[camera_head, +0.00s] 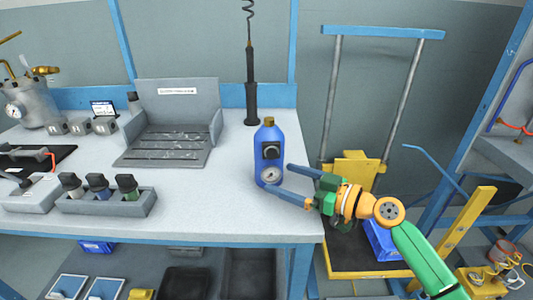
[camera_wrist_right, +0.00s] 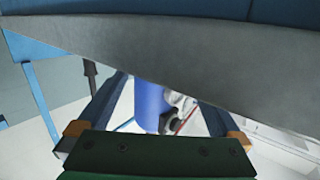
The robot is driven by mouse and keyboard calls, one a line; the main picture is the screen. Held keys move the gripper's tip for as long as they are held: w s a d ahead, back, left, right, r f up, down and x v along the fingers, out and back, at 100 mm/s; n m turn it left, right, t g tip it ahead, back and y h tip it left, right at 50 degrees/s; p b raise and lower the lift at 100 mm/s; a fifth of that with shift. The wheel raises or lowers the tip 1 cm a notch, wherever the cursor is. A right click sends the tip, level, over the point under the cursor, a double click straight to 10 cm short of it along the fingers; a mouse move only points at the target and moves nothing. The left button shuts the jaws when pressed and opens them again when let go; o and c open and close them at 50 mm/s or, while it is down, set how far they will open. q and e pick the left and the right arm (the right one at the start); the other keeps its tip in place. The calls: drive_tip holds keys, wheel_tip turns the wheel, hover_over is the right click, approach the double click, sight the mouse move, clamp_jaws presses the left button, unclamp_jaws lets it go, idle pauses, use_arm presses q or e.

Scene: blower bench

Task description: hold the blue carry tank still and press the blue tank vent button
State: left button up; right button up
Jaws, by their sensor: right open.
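The blue carry tank (camera_head: 267,138) stands upright near the right end of the bench top. It has a brown cap, a dark square fitting with a round knob (camera_head: 271,151) on its front, and a round gauge (camera_head: 269,175) below. I cannot tell for sure which part is the vent button. My right gripper (camera_head: 279,177) comes in from the right, open, its fingers spread about the tank's lower part. In the right wrist view the tank (camera_wrist_right: 149,105) shows between the two fingers; contact cannot be made out. My left gripper is not in view.
A black post with a coiled cable (camera_head: 252,85) stands behind the tank. A grey slotted tray (camera_head: 165,148) and a block with several knobs (camera_head: 110,203) lie to the left. The bench's right edge and a yellow-and-blue cart (camera_head: 383,33) are close to my right arm.

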sight(273, 175)
drive_tip(key=b+x, duration=0.2)
drive_tip(key=x, duration=0.1)
drive_tip(key=shift+s+f, duration=0.1)
drive_tip(key=shift+f, duration=0.15)
drive_tip(key=shift+w+a+r, duration=0.1)
drive_tip(key=shift+w+a, duration=0.2)
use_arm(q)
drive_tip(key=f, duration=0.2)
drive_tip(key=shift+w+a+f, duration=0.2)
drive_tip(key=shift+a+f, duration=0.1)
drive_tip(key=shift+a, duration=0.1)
use_arm(e)
drive_tip(key=shift+a, duration=0.1)
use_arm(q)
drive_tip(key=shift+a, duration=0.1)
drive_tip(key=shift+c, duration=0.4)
use_arm(e)
drive_tip(key=c, duration=0.5)
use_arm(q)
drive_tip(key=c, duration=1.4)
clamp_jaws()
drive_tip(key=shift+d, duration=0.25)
